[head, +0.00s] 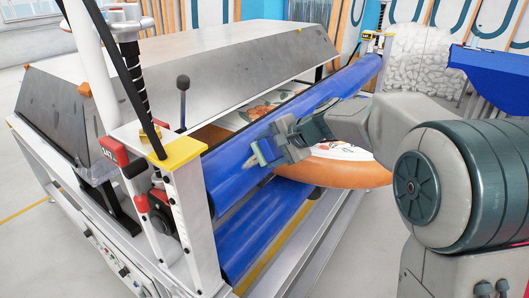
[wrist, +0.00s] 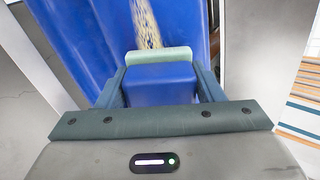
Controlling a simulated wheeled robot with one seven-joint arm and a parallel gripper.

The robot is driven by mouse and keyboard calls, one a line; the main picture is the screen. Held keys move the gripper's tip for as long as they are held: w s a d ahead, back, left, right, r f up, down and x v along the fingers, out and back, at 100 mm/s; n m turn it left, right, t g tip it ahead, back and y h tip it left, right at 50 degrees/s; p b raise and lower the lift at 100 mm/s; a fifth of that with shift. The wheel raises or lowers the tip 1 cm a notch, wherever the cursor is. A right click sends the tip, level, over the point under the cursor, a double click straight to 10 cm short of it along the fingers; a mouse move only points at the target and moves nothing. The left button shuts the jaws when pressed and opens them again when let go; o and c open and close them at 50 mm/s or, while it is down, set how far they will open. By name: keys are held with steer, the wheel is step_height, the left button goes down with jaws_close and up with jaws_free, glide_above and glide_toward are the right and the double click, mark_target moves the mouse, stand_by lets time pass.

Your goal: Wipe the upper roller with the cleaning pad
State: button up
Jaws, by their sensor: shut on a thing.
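The upper roller (head: 330,88) is a long blue cylinder running from the near left post to the far right of the machine. My gripper (head: 267,151) is at its near half, on the front side. The gripper is shut on the cleaning pad (head: 257,156), which has a blue block and a pale green face. In the wrist view the pad (wrist: 158,56) sits between the two fingers, its pale face towards the blue roller surface (wrist: 75,35). A tan, speckled smear (wrist: 146,22) lies on the roller just beyond the pad. I cannot tell whether pad and roller touch.
A lower blue roller (head: 262,232) runs beneath. A printed board with an orange edge (head: 350,172) lies behind my gripper. A white post with a yellow cap (head: 178,153) and red-black clamps stands at the near end. Grey floor is open at far left.

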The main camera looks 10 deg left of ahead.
mark_target(241, 168)
steer(key=w, duration=0.1)
steer(key=w+d, duration=0.1)
steer(key=w, duration=0.2)
steer(key=shift+w+d, duration=0.2)
steer(key=shift+d, duration=0.1)
steer(key=shift+s, duration=0.1)
steer(key=shift+s+a+f, duration=0.15)
steer(key=shift+s+a, duration=0.05)
steer(key=shift+s, duration=0.25)
steer(key=shift+s+a+f+b, duration=0.1)
steer(key=shift+s+a+b, duration=0.25)
steer(key=shift+s, duration=0.25)
steer(key=shift+s+a+r+b, duration=0.1)
steer(key=shift+s+a+b, duration=0.15)
steer(key=shift+s, duration=0.3)
steer(key=shift+s+a+f+b, duration=0.1)
steer(key=shift+s+a+b, duration=0.15)
steer(key=shift+s+b, duration=0.25)
steer(key=shift+c, duration=0.3)
steer(key=shift+s+a+r+b, duration=0.1)
steer(key=shift+s+a+b, duration=0.3)
steer(key=shift+s, duration=0.9)
steer(key=shift+s+a+r+b, duration=0.1)
steer(key=shift+s+a+b, duration=0.3)
steer(key=shift+s, duration=0.95)
steer(key=shift+s+a+r+b, duration=0.15)
steer(key=shift+s+a, duration=0.4)
steer(key=shift+s, duration=0.75)
